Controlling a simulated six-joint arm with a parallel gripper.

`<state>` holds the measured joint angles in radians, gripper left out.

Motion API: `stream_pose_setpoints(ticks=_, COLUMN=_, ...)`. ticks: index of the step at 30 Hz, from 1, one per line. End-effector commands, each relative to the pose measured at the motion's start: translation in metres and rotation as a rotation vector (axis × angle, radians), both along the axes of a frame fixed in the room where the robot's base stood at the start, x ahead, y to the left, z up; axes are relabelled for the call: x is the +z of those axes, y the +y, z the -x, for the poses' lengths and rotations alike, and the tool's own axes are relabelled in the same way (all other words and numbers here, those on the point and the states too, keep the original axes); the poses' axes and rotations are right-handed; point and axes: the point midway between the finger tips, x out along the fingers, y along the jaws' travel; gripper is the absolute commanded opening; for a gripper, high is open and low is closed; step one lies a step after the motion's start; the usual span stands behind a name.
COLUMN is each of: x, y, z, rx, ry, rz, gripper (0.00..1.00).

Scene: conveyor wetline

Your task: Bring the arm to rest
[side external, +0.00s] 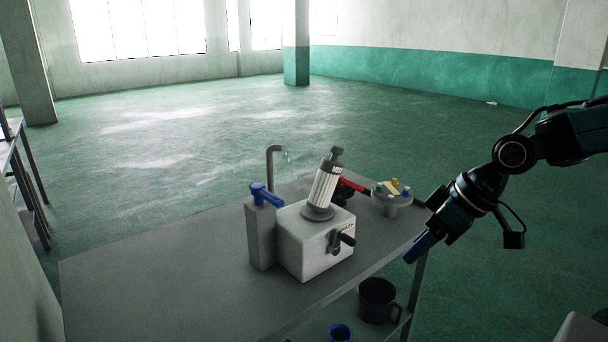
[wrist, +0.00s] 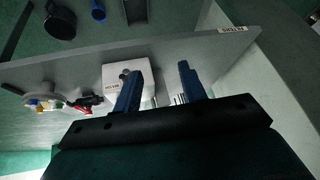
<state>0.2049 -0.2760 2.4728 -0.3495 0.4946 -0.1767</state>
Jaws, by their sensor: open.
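My gripper (side external: 424,246) hangs off the right edge of the grey table, with its blue fingers pointing down and left. In the wrist view my gripper (wrist: 158,88) shows two blue fingers spread apart with nothing between them. It is apart from the white box-shaped machine (side external: 312,242), which stands on the table and also shows beyond the fingers in the wrist view (wrist: 114,73). A ribbed white cylinder with a dark cap (side external: 325,186) stands tilted on top of the machine.
The grey table (side external: 150,285) has free room at its left. A grey post with a blue lever (side external: 262,194), a bent pipe (side external: 270,160), a red-handled part (side external: 352,186) and a small round stand with coloured pieces (side external: 391,198) are on it. A dark mug (side external: 377,300) sits below.

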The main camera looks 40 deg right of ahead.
Motion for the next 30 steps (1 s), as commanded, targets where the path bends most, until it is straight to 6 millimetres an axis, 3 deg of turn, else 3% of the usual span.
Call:
stream_pose_setpoints(ticks=9, x=0.034, y=-0.01, z=0.053, rx=-0.103, ry=-0.002, rz=0.097, gripper=0.42)
stream_pose_setpoints(ticks=18, x=0.052, y=-0.021, z=0.096, rx=-0.21, ry=-0.003, rz=0.12, gripper=0.42)
stream_pose_setpoints(ticks=30, x=0.055, y=-0.024, z=0.107, rx=-0.24, ry=-0.001, rz=0.119, gripper=0.42)
